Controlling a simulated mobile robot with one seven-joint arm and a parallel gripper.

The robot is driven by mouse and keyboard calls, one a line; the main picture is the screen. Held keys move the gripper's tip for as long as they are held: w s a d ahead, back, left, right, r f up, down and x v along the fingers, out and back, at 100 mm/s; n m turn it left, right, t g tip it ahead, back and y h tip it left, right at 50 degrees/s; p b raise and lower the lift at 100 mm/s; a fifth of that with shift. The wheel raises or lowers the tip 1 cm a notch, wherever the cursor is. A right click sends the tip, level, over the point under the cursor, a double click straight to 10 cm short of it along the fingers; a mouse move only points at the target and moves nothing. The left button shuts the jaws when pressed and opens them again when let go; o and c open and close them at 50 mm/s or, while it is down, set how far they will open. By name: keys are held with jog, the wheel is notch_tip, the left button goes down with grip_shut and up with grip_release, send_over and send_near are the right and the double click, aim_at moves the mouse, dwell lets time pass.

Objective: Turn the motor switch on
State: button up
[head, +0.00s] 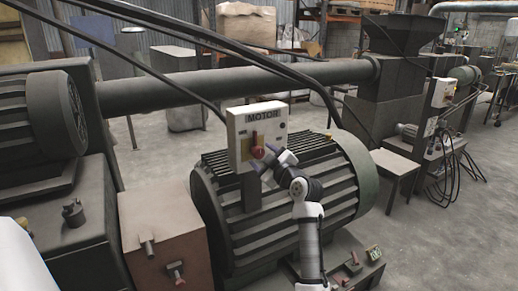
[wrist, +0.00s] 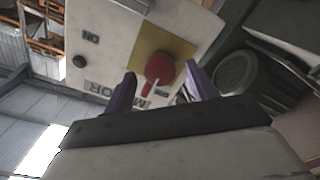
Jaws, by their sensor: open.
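The motor switch is a red knob (head: 258,152) on a yellow plate, on the front of a pale box (head: 240,147) labelled MOTOR. In the head view its handle points up, towards the label. In the wrist view the red knob (wrist: 161,66) shows close up with the box upside down, its handle pointing towards the partly hidden MOTOR lettering. My gripper (wrist: 160,72) is open, with one purple finger on each side of the knob. I cannot tell whether either finger touches it. In the head view my gripper (head: 272,161) is at the box's lower right.
The box stands in front of a large ribbed motor (head: 330,185). Black cables (head: 320,92) arch over and behind the box. A brown box (head: 165,240) stands at the lower left.

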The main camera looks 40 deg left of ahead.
aim_at(260, 155)
jog(key=shift+x, duration=1.5)
jog(key=c, duration=1)
